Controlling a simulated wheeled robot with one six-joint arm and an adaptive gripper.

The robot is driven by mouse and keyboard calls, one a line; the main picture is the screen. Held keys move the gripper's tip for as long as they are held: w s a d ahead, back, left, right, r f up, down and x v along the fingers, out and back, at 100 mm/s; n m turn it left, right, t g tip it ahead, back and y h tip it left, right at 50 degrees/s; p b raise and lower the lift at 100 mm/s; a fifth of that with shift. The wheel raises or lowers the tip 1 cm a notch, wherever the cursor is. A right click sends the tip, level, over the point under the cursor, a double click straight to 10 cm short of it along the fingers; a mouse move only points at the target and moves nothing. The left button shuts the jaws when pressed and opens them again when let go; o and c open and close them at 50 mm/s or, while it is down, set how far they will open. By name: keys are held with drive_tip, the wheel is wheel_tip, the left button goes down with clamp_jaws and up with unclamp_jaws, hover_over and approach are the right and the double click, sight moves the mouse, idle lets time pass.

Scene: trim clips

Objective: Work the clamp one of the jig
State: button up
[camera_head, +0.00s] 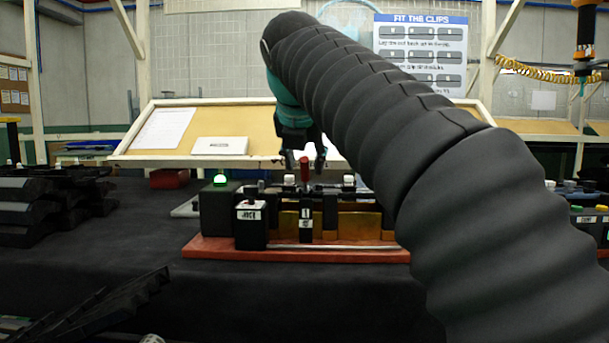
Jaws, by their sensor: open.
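The jig stands on a red base plate (215,247) on the dark bench, with yellow-gold and black blocks along it. Near its middle is a black post marked 1, the clamp one (305,222), with an upright red handle (304,173) on top. My gripper (303,160) is open and points down, its two fingers on either side of the red handle's top in this view. Whether they touch it, or how far apart in depth they are, I cannot tell. My arm hides the jig's right end.
Black trim parts (45,205) are stacked at left, and a black slatted rack (105,305) lies front left. The bench before the jig is clear.

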sight(305, 178)
drive_tip(key=shift+x, duration=1.6)
clamp_jaws()
